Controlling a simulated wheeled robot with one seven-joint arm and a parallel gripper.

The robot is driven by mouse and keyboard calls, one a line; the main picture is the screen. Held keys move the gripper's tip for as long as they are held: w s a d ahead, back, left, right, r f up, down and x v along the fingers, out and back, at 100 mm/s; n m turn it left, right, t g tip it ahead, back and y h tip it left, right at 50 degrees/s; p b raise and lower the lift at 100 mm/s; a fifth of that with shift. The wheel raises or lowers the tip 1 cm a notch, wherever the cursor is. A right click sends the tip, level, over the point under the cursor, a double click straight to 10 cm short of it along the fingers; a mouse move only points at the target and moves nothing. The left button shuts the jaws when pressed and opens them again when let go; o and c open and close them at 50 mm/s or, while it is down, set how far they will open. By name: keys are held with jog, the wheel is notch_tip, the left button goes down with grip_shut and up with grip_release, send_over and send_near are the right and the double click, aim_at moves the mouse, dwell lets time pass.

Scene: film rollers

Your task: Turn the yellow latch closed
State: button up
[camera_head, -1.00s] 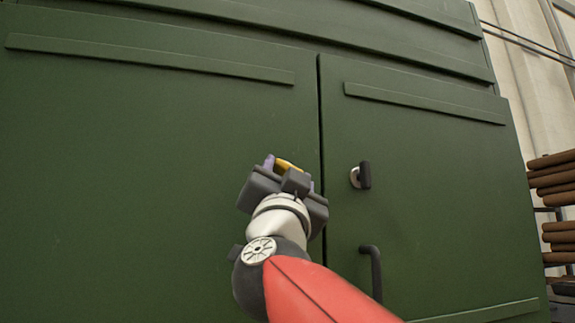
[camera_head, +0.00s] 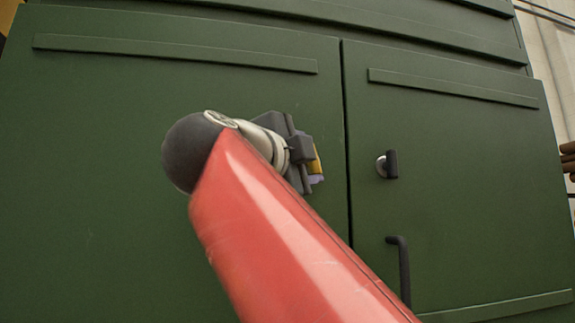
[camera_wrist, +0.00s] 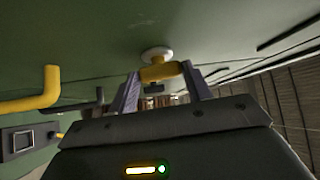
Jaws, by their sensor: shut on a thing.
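The yellow latch (camera_wrist: 160,73) is on the green cabinet's left door, on a round white base (camera_wrist: 155,54). In the wrist view it sits between the two fingers of my gripper (camera_wrist: 163,82), which is shut on it. In the head view a piece of the yellow latch (camera_head: 316,160) shows at the right side of my gripper (camera_head: 318,165). My gripper and arm hide the rest of it there.
The right door of the cabinet (camera_head: 460,150) carries a black latch (camera_head: 390,164) on a round base and a black handle (camera_head: 402,270). A yellow bar handle (camera_wrist: 45,95) stands left of my gripper in the wrist view. Brown stacked things (camera_head: 568,157) show at the far right.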

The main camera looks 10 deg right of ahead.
jog(key=shift+m+g, duration=0.4)
jog(key=shift+m, duration=0.2)
jog(key=shift+r+m+g+y, duration=0.15)
jog(key=shift+m+g+y, duration=0.15)
jog(key=shift+m+y, duration=0.1)
jog(key=o, duration=1)
jog(key=v, duration=0.7)
jog(key=shift+s+a, duration=0.3)
jog(key=shift+s, duration=0.05)
